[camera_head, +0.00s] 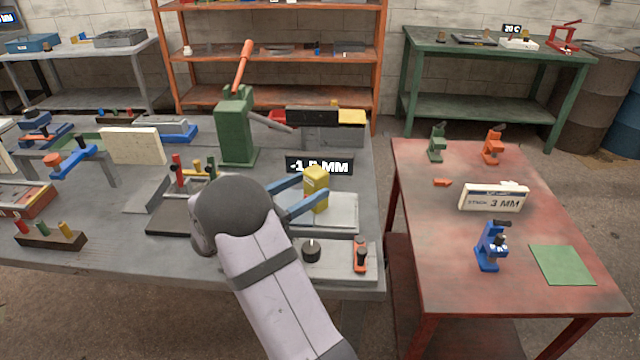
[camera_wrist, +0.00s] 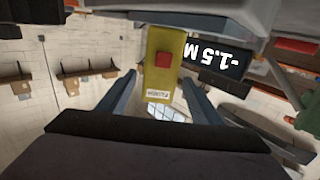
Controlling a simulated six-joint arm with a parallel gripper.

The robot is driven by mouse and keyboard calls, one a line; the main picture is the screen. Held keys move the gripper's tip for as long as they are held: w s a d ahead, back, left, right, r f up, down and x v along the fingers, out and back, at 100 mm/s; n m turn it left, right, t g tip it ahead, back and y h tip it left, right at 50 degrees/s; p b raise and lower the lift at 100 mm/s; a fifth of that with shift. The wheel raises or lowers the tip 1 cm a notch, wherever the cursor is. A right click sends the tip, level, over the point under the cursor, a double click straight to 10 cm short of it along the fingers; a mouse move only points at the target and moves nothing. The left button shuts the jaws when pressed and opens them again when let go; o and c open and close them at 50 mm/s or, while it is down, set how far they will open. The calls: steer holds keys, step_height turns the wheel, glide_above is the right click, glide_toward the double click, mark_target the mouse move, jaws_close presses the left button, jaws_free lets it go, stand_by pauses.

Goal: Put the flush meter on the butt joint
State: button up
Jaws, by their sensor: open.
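The flush meter looks to be the yellow block (camera_head: 316,187) standing upright on a pale flat plate (camera_head: 343,212) near the right side of the grey bench. In the wrist view the yellow block (camera_wrist: 163,75) shows a red square button and a small label. My gripper (camera_head: 314,188) is open, with its blue fingers on either side of the block. In the wrist view my gripper (camera_wrist: 160,82) shows gaps beside the block. A dark display (camera_head: 320,165) behind it reads -1.5 MM. I cannot make out the butt joint's seam under the block.
A green lever press (camera_head: 235,130) stands behind to the left. A black knob (camera_head: 311,250) and an orange clamp (camera_head: 360,254) sit in front. A dark fixture with coloured pegs (camera_head: 185,215) lies left.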

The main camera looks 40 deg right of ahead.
mark_target(305, 184)
steer(key=shift+a+b, duration=0.35)
steer(key=shift+a, duration=2.15)
steer(key=shift+w+t, duration=0.5)
steer(key=w+a+n+t+y+p, duration=0.3)
steer(key=w+a+n+t+y, duration=0.4)
steer(key=w+t, duration=0.3)
steer(key=s+a+f+n+y, duration=0.1)
steer(key=s+a+n+y, duration=0.1)
steer(key=a, duration=0.3)
steer(key=s+a+f+n+g+y+p, duration=0.1)
steer(key=s+a+n+y, duration=0.1)
steer(key=a+y, duration=0.3)
steer(key=s+a+f+n+g+y+p, duration=0.1)
steer(key=s+a+f+n+y, duration=0.1)
steer(key=a, duration=0.3)
steer(key=shift+s+a+n+y, duration=0.2)
steer(key=shift+a+n+y, duration=0.15)
steer(key=shift+n+y, duration=0.35)
steer(key=s+f+n+g+p, duration=0.2)
steer(key=s+g, duration=0.7)
steer(key=s, duration=1.5)
steer(key=shift+s+f+n+y, duration=0.3)
steer(key=shift+s+f+n, duration=0.1)
steer(key=shift+f+n, duration=0.35)
